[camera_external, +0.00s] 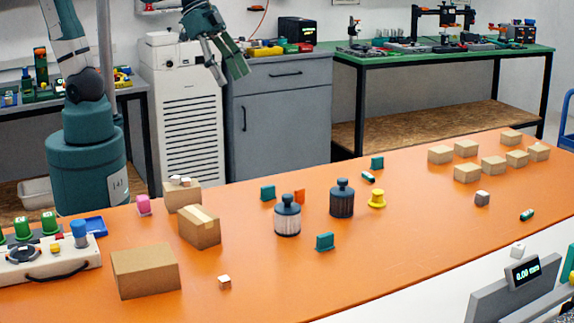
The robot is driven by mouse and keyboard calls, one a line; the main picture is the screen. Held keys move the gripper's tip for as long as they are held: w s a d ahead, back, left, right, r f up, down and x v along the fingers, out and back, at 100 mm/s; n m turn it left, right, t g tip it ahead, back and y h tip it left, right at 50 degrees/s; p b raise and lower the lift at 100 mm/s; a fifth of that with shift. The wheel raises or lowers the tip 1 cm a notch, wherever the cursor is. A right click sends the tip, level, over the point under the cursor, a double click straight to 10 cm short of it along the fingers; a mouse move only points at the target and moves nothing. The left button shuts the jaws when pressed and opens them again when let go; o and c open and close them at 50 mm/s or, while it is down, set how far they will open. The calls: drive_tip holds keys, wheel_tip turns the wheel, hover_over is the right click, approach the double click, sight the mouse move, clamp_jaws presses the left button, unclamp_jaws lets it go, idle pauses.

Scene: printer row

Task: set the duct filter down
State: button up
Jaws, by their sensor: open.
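Two canister-shaped things with dark knobbed caps and ribbed sides stand upright on the orange table (400,270). One canister (287,217) has a pale grey body; the other canister (341,199) is darker and stands a little behind and to the right. Either may be the duct filter; I cannot tell which. My gripper (230,75) is open, with nothing seen between its fingers. It is high above the table's back edge, up and left of both canisters and well apart from them.
Teal blocks (324,241), an orange piece (299,197) and a yellow spool-like piece (377,198) surround the canisters. Cardboard boxes (145,271) stand at left; several small boxes (467,172) at far right. A scale-like display (525,271) is at front right. The front middle table is clear.

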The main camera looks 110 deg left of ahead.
drive_tip(key=s+a+f+n+t, duration=0.1)
drive_tip(key=s+a+f+n, duration=0.1)
drive_tip(key=s, duration=1.2)
drive_tip(key=shift+s+y, duration=0.25)
drive_tip(key=shift+y, duration=0.15)
idle(0.6)
wheel_tip(320, 180, down, 14)
drive_tip(key=b, duration=1.3)
drive_tip(key=shift+r+b, duration=0.2)
drive_tip(key=shift+b, duration=0.15)
